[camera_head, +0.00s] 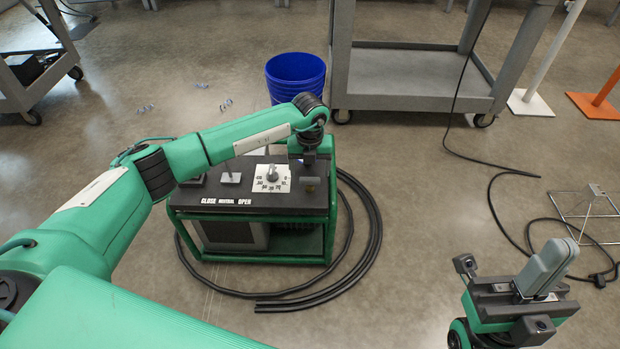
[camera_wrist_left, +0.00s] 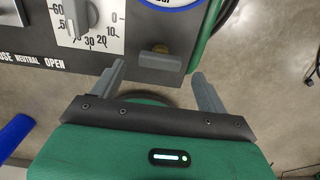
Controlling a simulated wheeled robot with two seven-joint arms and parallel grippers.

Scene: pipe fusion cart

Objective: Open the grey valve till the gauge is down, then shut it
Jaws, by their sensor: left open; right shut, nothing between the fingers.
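The cart's black panel (camera_head: 250,200) carries a white numbered plate with a grey knob (camera_head: 272,172), which also shows in the left wrist view (camera_wrist_left: 78,15). To its right is a small brass-coloured fitting (camera_head: 310,184) with a grey part on top. In the left wrist view this fitting (camera_wrist_left: 153,60) lies ahead of and between my fingertips, apart from both. Above it a round blue-rimmed gauge (camera_wrist_left: 172,2) is mostly cut off, so its reading is hidden. My left gripper (camera_wrist_left: 157,72) is open and empty over the panel's right side. My right gripper (camera_head: 560,252) is shut and empty, away from the cart.
Lever handles (camera_head: 231,177) stand on the panel's left, above CLOSE, NEUTRAL and OPEN labels. Black hoses (camera_head: 372,235) curve around the cart's green frame (camera_head: 330,228). A blue bucket (camera_head: 296,75) and a grey trolley (camera_head: 410,80) stand behind.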

